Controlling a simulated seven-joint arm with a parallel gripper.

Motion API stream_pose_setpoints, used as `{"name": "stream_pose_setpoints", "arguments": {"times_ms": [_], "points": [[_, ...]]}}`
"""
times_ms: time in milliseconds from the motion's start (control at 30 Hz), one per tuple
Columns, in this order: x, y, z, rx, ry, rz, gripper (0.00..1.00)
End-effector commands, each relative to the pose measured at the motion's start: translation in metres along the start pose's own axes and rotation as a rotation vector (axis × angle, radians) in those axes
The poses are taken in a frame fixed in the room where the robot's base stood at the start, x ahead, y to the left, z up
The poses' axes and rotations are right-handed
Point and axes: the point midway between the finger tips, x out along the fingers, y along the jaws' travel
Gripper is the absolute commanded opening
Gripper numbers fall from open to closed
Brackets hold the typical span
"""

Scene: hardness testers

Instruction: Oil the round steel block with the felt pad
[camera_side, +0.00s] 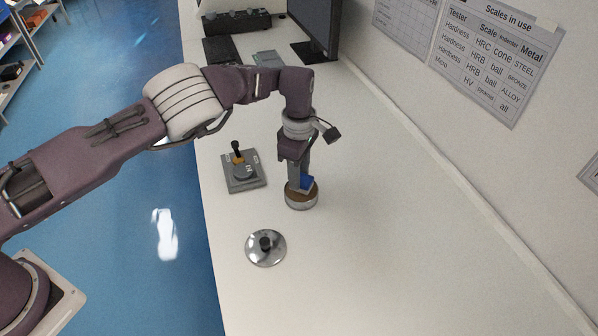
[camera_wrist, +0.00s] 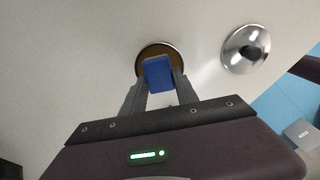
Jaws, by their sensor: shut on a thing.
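My gripper (camera_side: 300,174) points down over a round metal dish (camera_side: 301,205) with a brown inside. It is shut on a small blue block (camera_side: 308,182), which looks like the felt pad. In the wrist view the blue pad (camera_wrist: 158,74) sits between the fingertips (camera_wrist: 158,84), in front of the brown-filled dish (camera_wrist: 145,50). I cannot tell whether the pad touches the brown surface. A small grey round block (camera_side: 243,173), which looks like the round steel block, lies on a grey square plate (camera_side: 256,183) left of my gripper.
A black-knobbed lever with an orange base (camera_side: 237,154) stands on the plate, behind the block. A shiny domed lid with a black knob (camera_side: 256,252) lies nearer the camera; the wrist view shows it too (camera_wrist: 236,58). A monitor (camera_side: 315,28) stands behind. The bench's right side is clear.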

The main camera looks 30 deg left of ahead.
Motion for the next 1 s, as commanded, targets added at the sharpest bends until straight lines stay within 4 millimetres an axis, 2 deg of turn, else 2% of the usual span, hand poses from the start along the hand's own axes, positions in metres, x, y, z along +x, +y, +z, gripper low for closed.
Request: {"name": "stream_pose_setpoints", "arguments": {"times_ms": [1000], "points": [[0.0092, 0.0, 0.0, 0.0, 0.0, 0.0, 0.03]]}}
